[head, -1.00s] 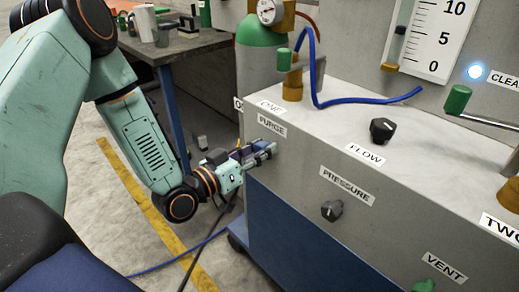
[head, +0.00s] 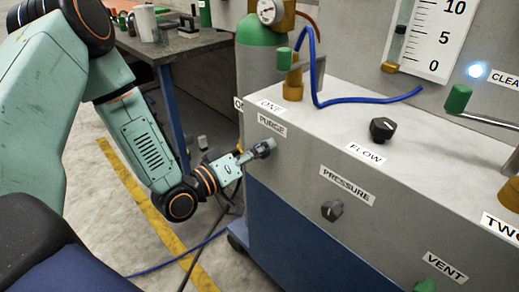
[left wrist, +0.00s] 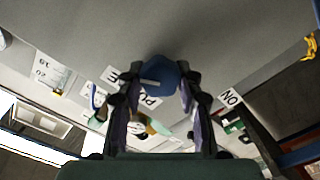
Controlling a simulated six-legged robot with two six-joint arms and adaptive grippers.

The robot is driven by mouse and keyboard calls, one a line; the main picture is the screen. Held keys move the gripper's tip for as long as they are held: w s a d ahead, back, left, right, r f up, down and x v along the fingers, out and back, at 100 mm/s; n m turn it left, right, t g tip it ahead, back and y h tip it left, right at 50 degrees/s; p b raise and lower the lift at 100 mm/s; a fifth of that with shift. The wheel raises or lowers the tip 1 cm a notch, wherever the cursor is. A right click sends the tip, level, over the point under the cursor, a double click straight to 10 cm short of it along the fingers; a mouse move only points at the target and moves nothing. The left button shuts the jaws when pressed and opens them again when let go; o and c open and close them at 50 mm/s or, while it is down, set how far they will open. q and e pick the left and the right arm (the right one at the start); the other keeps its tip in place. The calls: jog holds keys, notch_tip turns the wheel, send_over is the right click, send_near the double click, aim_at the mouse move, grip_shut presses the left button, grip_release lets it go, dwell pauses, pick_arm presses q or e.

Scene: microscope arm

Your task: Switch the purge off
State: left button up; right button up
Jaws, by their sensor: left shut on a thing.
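The PURGE label (head: 271,125) is on the front face of the grey cabinet (head: 300,165), near its left end. My left gripper (head: 264,149) is just below this label and shut on the purge knob. The fingers hide most of the knob in the head view. In the left wrist view the blue purge knob (left wrist: 163,74) sits between the two fingertips of my left gripper (left wrist: 160,88), against the grey panel. A short pale mark shows on the knob. My right gripper is not in view.
Right of the gripper are the black FLOW knob (head: 383,129), the PRESSURE knob (head: 333,210) and the green VENT knob (head: 425,285). A blue hose (head: 370,99) lies on the cabinet top. A workbench (head: 175,45) stands behind my left arm. A white-blue lamp (head: 476,70) is lit.

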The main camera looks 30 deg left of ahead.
pick_arm(q)
jog(key=n+b, duration=0.1)
jog(key=n, duration=0.5)
jog(key=shift+f+n, duration=0.15)
jog(key=shift+n, duration=0.15)
jog(key=n+b, duration=0.1)
jog(key=n, duration=0.4)
jog(key=shift+f+n, duration=0.1)
jog(key=shift+n, duration=0.2)
jog(key=o, duration=1.2)
